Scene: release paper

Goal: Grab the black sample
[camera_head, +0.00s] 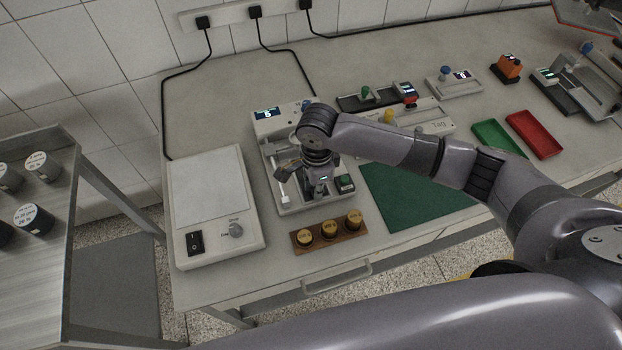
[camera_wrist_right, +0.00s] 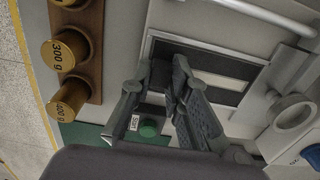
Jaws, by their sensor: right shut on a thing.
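My right gripper (camera_head: 318,190) reaches down into the white tester with a lit display (camera_head: 267,114), at the middle of the bench. In the right wrist view the fingers of this gripper (camera_wrist_right: 163,75) are close together on a small dark piece (camera_wrist_right: 161,82), which I take for the black sample. The fingers hide most of it. Beside it lies a framed bed with dark and pale bands (camera_wrist_right: 215,77). In the head view the gripper hides the sample. My left gripper is not in view.
A wooden block (camera_head: 329,236) with brass weights stands in front of the tester. A white plate device (camera_head: 215,210) is at its left, a green mat (camera_head: 410,195) at its right. Green (camera_head: 498,140) and red (camera_head: 534,135) trays lie farther right. A green button (camera_wrist_right: 149,128) is near the fingers.

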